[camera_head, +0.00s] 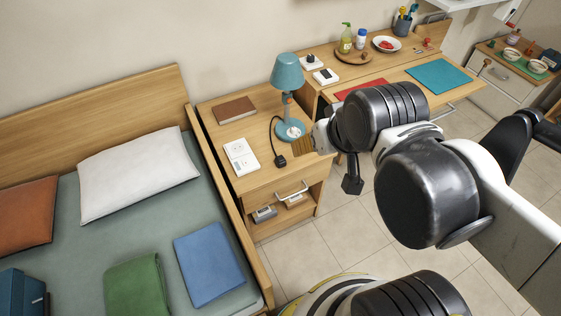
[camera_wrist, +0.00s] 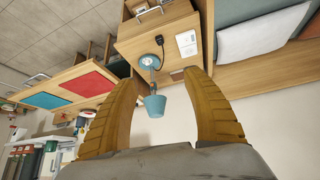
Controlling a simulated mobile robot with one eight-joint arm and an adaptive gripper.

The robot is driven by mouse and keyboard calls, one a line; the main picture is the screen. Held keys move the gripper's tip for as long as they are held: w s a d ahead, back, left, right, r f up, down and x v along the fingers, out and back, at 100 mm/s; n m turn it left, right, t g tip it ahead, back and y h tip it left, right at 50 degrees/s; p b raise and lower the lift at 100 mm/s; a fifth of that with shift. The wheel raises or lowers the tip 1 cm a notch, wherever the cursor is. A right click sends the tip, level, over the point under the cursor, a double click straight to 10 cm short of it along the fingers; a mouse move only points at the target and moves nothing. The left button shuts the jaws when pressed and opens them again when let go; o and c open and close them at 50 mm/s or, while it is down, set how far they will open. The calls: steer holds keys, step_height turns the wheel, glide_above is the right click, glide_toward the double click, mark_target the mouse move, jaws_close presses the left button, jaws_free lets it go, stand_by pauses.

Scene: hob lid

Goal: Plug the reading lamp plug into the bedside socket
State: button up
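The black plug (camera_head: 281,160) lies on the bedside table top, near its front edge, with its cord curving back to the blue reading lamp (camera_head: 287,78). The white bedside socket (camera_head: 240,156) lies to the left of the plug, on the same top, with two outlets. The plug is apart from it. In the wrist view the plug (camera_wrist: 146,34), socket (camera_wrist: 187,43) and lamp (camera_wrist: 155,104) all show beyond my fingers. My gripper (camera_head: 302,145) is in the air by the table's right side in the head view. Its yellow-brown fingers (camera_wrist: 163,78) are spread, with nothing held between them.
A brown book (camera_head: 234,110) lies behind the socket. The bed with a pillow (camera_head: 138,172) stands left of the bedside table (camera_head: 262,178). A desk with a red mat (camera_head: 360,90) and blue mat (camera_head: 439,76) stands right. Tiled floor is clear in front.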

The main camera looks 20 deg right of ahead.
steer(key=w+g, duration=0.2)
steer(key=w, duration=0.8)
steer(key=n+g, duration=0.2)
steer(key=g, duration=0.3)
glide_above(281, 157)
step_height(281, 157, down, 29)
steer(key=shift+w+f+b, duration=0.1)
steer(key=shift+f+b, duration=0.1)
steer(key=shift+b, duration=0.2)
steer(key=shift+f, duration=0.25)
steer(key=shift+f+b, duration=1.15)
steer(key=shift+f, duration=1.65)
